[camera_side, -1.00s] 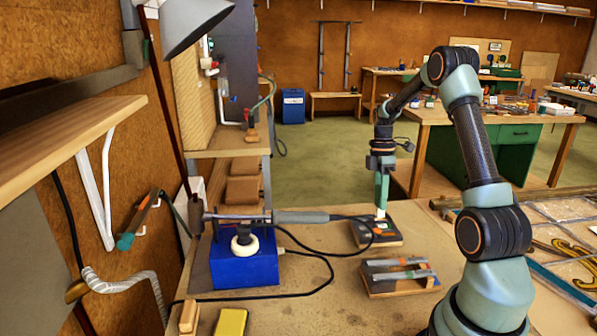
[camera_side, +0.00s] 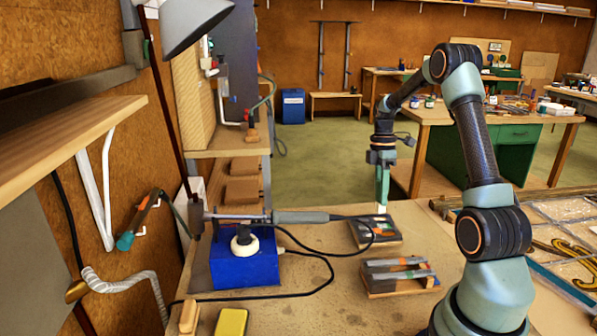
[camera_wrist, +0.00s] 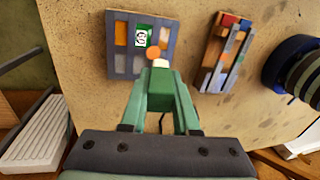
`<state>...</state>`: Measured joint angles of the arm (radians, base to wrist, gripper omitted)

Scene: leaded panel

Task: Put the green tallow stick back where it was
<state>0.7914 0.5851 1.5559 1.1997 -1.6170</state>
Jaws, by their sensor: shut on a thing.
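My gripper (camera_side: 382,203) points down above the compartment tray (camera_side: 361,241) on the bench. In the wrist view my gripper (camera_wrist: 160,72) is shut on a small stick (camera_wrist: 160,63), of which only a pale end shows. The pale end (camera_side: 382,210) also shows below the fingertips in the side view. The grey-rimmed tray (camera_wrist: 113,45) lies just beyond the fingertips, with a green patch with a white mark (camera_wrist: 141,37) and orange pieces (camera_wrist: 121,33). I cannot tell whether the stick touches the tray.
A wooden rack with grey-bladed tools (camera_side: 400,276) lies nearer, right of the tray; it also shows in the wrist view (camera_wrist: 222,52). A blue box (camera_side: 245,268) with a soldering iron (camera_side: 300,217) and trailing cable stands left. Leaded panel (camera_side: 560,235) is at right.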

